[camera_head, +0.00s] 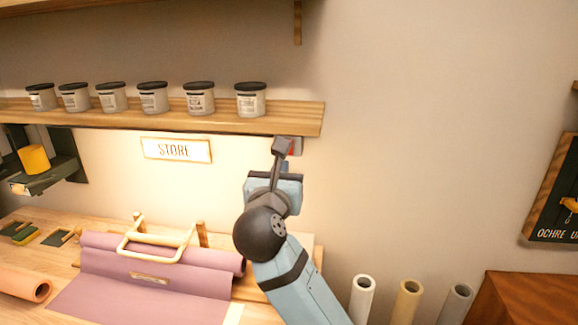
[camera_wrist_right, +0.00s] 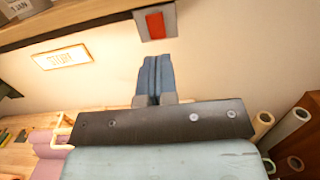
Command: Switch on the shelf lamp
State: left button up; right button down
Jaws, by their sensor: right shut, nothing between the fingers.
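A red switch on a grey plate (camera_wrist_right: 155,23) is on the wall just under the shelf's right end. In the head view only a red sliver of the switch (camera_head: 291,149) shows behind my fingers. My right gripper (camera_head: 282,146) is shut and empty, its fingertips in front of the switch plate. In the right wrist view the closed fingers (camera_wrist_right: 157,60) point up at the switch, with their tips appearing just below the red part. I cannot tell whether they touch it. The wall under the shelf is brightly lit in warm light. My left gripper is not in view.
Several lidded jars (camera_head: 199,99) stand on the wooden shelf (camera_head: 300,117) above. A STORE sign (camera_head: 176,149) hangs left of my gripper. A purple roll (camera_head: 150,283) with a cream handle frame (camera_head: 157,245) lies on the table below. Upright rolls (camera_head: 407,300) stand at lower right.

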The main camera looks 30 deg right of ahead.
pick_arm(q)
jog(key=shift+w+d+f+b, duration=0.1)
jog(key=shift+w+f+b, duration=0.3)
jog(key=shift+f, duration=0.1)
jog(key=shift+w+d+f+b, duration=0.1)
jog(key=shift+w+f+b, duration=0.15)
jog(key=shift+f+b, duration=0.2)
pick_arm(e)
jog(key=v, duration=0.6)
jog(key=shift+a+f, duration=0.35)
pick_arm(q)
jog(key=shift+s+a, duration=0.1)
